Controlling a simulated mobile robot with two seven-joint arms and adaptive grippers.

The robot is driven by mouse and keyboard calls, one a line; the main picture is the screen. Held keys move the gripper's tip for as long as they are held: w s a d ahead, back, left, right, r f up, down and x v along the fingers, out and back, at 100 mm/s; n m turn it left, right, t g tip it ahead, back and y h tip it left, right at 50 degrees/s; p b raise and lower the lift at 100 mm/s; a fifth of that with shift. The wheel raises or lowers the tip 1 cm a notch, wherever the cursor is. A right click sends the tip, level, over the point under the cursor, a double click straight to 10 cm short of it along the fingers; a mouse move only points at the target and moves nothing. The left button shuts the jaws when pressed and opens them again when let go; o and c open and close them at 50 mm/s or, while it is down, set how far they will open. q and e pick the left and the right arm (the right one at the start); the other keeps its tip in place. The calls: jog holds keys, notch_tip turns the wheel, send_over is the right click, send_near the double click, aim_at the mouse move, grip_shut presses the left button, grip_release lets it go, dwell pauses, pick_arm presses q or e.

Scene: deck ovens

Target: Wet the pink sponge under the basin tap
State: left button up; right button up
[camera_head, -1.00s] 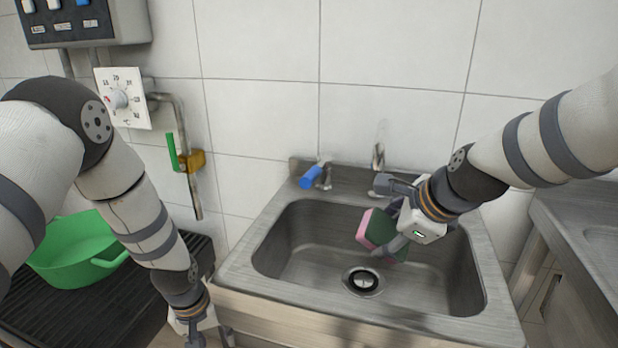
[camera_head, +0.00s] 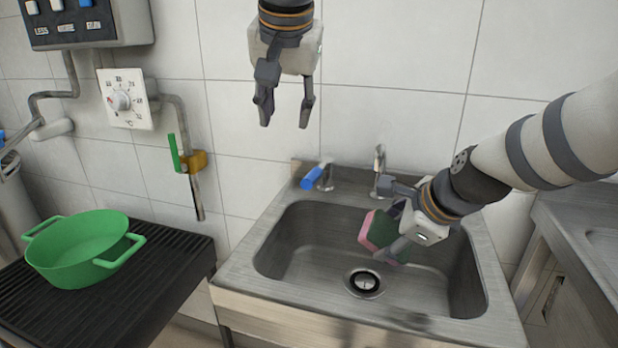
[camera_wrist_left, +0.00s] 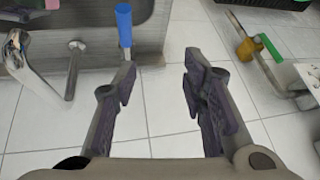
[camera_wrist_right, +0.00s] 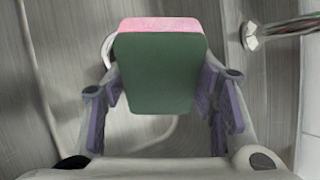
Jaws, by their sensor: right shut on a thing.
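My right gripper (camera_head: 397,231) is shut on the pink sponge (camera_head: 366,228), which has a dark green face, and holds it inside the metal basin (camera_head: 232,282), above and behind the drain. The sponge fills the middle of the right wrist view (camera_wrist_right: 160,70). The basin tap (camera_head: 379,170) stands on the back rim, close behind my right gripper; its spout end shows in the right wrist view (camera_wrist_right: 250,36). A blue-handled lever (camera_head: 312,178) is on the rim to its left. My left gripper (camera_head: 285,118) is open and empty, raised before the wall above the lever. No water stream is visible.
A green pot (camera_head: 80,262) sits on a black ribbed surface (camera_head: 180,262) at left. A gas pipe with a green handle (camera_head: 173,153) and a dial box (camera_head: 127,98) are on the tiled wall. A metal counter (camera_head: 575,225) is at right.

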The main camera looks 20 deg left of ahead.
pick_arm(q)
jog(key=m, duration=0.2)
send_near(307, 178)
jog(key=shift+g, duration=0.4)
jog(key=x, duration=1)
jog(key=shift+w+r, duration=0.15)
jog(key=shift+w, duration=0.25)
grip_shut()
